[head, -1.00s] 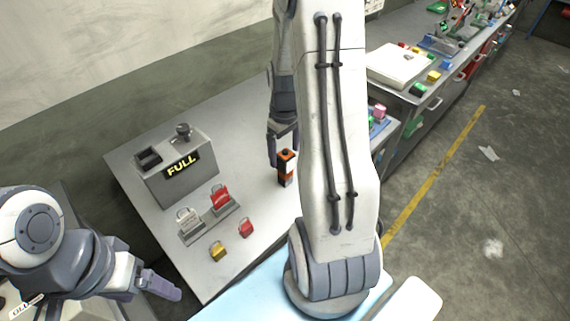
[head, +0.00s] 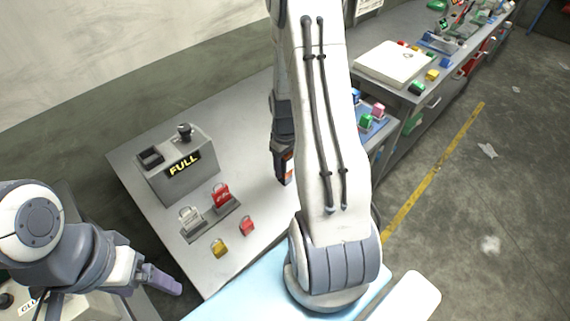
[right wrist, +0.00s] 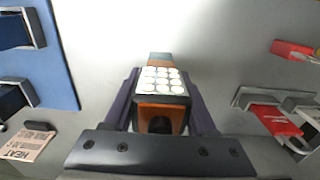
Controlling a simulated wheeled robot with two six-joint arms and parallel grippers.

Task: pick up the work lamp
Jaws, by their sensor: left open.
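The work lamp (head: 288,160) is a small upright orange and black block on the grey table. In the right wrist view it shows a face of round white lights (right wrist: 162,82) above an orange and black body. My right gripper (head: 281,165) is down at the lamp, with one dark finger on each side of it in the right wrist view. I cannot tell whether the fingers press on it. My right arm hides part of the table beside the lamp. My left gripper (head: 162,280) is open and empty at the lower left, away from the lamp.
A grey box with a FULL sign (head: 183,164) stands at the table's left. A blue tray (head: 372,122) lies right of my arm.

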